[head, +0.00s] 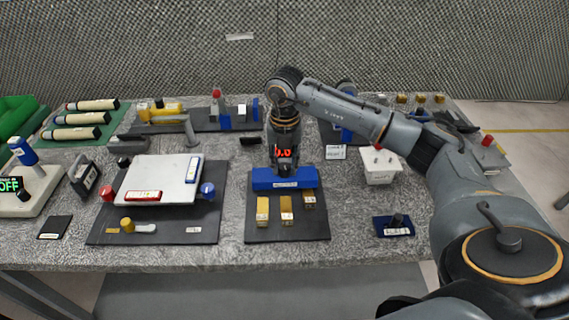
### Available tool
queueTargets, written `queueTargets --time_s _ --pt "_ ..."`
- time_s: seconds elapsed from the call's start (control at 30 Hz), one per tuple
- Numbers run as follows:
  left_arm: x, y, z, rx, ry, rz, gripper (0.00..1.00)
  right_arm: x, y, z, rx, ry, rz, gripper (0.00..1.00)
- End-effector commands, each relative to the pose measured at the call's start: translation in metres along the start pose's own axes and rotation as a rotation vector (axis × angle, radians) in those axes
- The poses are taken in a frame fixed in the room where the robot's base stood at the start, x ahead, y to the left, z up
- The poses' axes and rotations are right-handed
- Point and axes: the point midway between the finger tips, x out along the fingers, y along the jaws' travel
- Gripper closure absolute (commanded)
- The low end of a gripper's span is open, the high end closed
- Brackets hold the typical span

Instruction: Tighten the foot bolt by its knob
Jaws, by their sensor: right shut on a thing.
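My right gripper (284,160) points down over a blue block (290,184) on a black mat in the middle of the table. It is shut on a dark thing there, which the fingers mostly hide. Red digits, seemingly 0.0, show at the gripper. A white plate (160,178) sits on a black mat to the left. A red knob (107,193), a blue knob (207,189), a yellow knob (127,225) and a black knob (124,162) stand around its corners. I cannot tell which one is the foot bolt's knob. My left gripper is not in view.
Several gold pieces (262,211) lie before the blue block. A small dark blue plate (393,227) with a black knob is at the front right. A white box (380,166) stands behind it. Fixtures line the back; a grey foam wall (150,45) stands behind the table.

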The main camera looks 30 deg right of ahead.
Motion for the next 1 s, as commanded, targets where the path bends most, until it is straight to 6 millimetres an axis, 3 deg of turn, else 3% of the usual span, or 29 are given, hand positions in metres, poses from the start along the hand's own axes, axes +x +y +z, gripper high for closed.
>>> queueTargets --time_s 0.77,0.8,0.9,1.0 --pt "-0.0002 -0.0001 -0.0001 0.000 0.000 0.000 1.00 0.0007 0.0000 -0.0005 0.097 0.001 -0.001 1.00" --pt "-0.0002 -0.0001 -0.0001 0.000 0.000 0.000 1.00 0.0007 0.0000 -0.0005 0.096 0.001 -0.001 0.61" --pt "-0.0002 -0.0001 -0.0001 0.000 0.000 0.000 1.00 0.0006 0.0000 -0.0004 0.096 0.001 -0.001 0.46" --pt "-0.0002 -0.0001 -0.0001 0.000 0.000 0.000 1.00 0.0005 0.0000 -0.0003 0.096 0.001 0.000 0.46"
